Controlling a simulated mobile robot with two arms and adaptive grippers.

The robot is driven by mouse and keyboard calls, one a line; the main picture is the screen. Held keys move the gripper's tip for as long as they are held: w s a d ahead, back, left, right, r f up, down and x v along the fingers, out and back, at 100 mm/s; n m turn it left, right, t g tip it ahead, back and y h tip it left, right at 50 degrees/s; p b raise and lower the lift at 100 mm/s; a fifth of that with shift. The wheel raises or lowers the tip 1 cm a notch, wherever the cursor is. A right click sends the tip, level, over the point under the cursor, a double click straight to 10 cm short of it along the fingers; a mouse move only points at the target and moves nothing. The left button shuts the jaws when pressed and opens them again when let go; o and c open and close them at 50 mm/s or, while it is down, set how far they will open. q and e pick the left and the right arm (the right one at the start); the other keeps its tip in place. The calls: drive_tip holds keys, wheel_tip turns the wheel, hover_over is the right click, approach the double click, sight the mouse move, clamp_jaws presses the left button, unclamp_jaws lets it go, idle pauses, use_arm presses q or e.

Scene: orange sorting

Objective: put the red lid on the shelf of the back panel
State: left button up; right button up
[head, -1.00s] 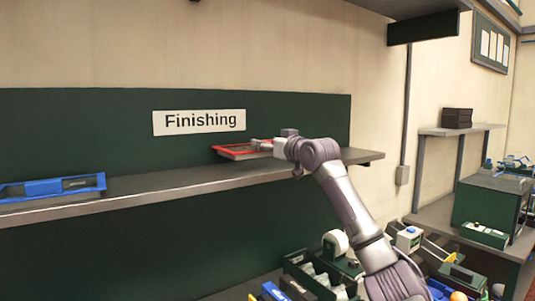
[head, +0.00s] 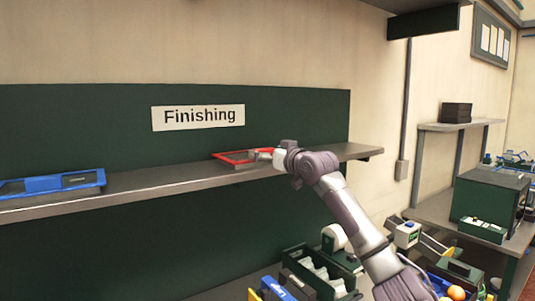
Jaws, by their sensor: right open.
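The red lid (head: 230,156) is a flat red-rimmed frame. It lies on the shelf (head: 150,184) of the dark green back panel (head: 290,115), right of the middle and below the "Finishing" sign. My right gripper (head: 256,156) is at the lid's right part, with its arm coming in from the lower right. Its jaws are open, and the fingers are small and partly merge with the lid, so I cannot tell whether they touch it. My left gripper is not in view.
A blue tray-like frame (head: 50,185) lies at the shelf's left end. The shelf between it and the red lid is clear. A dark overhead shelf (head: 425,22) juts out at upper right.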

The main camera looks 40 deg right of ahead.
drive_tip(key=shift+r, duration=0.15)
drive_tip(key=s+a+b, duration=0.1)
drive_tip(key=s+b, duration=0.4)
drive_tip(key=s, duration=0.7)
drive_tip(key=shift+a+b, duration=0.2)
drive_tip(key=shift+b, duration=0.2)
